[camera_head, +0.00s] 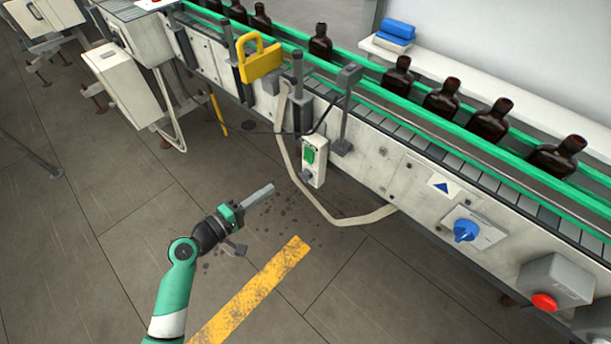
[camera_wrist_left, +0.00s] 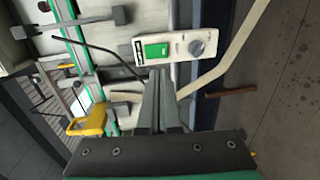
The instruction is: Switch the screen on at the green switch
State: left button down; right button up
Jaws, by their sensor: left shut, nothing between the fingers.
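The green switch (camera_head: 309,156) is a green rocker on a small pale box (camera_head: 315,172) at the side of the conveyor in the head view. In the left wrist view the green switch (camera_wrist_left: 156,51) sits at the left of its box, beside a round grey knob (camera_wrist_left: 196,48). My left gripper (camera_head: 270,188) is shut and empty, with its fingers pointing toward the box. It is apart from the switch, below and left of it in the head view. In the left wrist view the closed fingers (camera_wrist_left: 158,75) reach close under the box. I cannot make out a screen. My right gripper is not in view.
The conveyor (camera_head: 400,190) carries several amber bottles (camera_head: 441,96). A yellow padlock-shaped piece (camera_head: 259,59), a blue knob (camera_head: 466,230) and a red button (camera_head: 543,302) are on its side. A pale hose (camera_head: 345,219) loops beneath the switch box. The floor (camera_head: 120,230) at left is open.

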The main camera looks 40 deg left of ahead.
aim_at(307, 161)
pick_arm(q)
jog(key=shift+a+f, duration=0.4)
jog(key=shift+f, duration=0.1)
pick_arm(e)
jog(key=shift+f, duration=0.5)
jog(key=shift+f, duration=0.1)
pick_arm(q)
jog(key=w+b, duration=0.1)
jog(key=w, duration=0.3)
jog(key=w+f+b, duration=0.1)
jog(key=w+b, duration=0.1)
jog(key=w, duration=0.2)
jog(key=w+b, duration=0.2)
jog(key=w, duration=0.3)
jog(key=shift+w+d+f, duration=0.1)
jog(key=shift+d+f, duration=0.05)
jog(key=shift+f, duration=0.25)
jog(key=shift+w+r, duration=0.1)
jog(key=shift+w, duration=0.3)
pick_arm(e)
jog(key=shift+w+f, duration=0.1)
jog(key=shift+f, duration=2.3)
pick_arm(q)
jog(key=shift+w, duration=0.1)
